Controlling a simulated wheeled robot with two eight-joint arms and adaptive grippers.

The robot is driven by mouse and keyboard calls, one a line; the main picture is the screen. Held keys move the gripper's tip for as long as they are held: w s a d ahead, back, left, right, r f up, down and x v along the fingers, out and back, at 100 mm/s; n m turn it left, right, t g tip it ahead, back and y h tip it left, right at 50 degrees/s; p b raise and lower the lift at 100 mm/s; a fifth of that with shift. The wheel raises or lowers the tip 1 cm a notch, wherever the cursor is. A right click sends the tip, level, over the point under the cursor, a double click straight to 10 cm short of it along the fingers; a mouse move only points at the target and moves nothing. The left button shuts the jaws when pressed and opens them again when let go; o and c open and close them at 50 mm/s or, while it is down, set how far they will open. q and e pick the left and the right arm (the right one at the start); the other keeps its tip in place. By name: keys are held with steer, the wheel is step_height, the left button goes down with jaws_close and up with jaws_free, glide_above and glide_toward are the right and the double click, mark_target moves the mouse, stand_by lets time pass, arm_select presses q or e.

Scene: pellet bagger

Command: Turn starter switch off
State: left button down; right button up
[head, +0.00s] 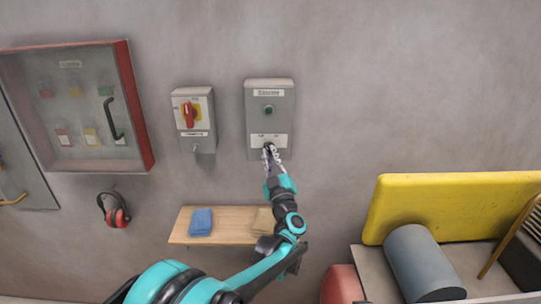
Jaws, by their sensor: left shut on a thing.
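The starter box (251,122) is a grey box on the wall, with a label at its top and a green round button or lamp (268,109) below that. A white label plate (280,139) sits lower on its front. My left gripper (269,150) reaches up to the box's lower part, just under this plate, and is shut on the starter switch there. The fingers cover most of the switch, so I cannot tell which way it points. My right gripper is not in view.
A red-edged cabinet (145,110) is further left. A wooden shelf (235,231) with a blue cloth (200,222) is below. A yellow panel (450,200) stands right.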

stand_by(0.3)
arm_select(q)
steer(key=c, duration=1.6)
jaws_free()
steer(key=v, duration=1.2)
steer(key=shift+w, duration=0.1)
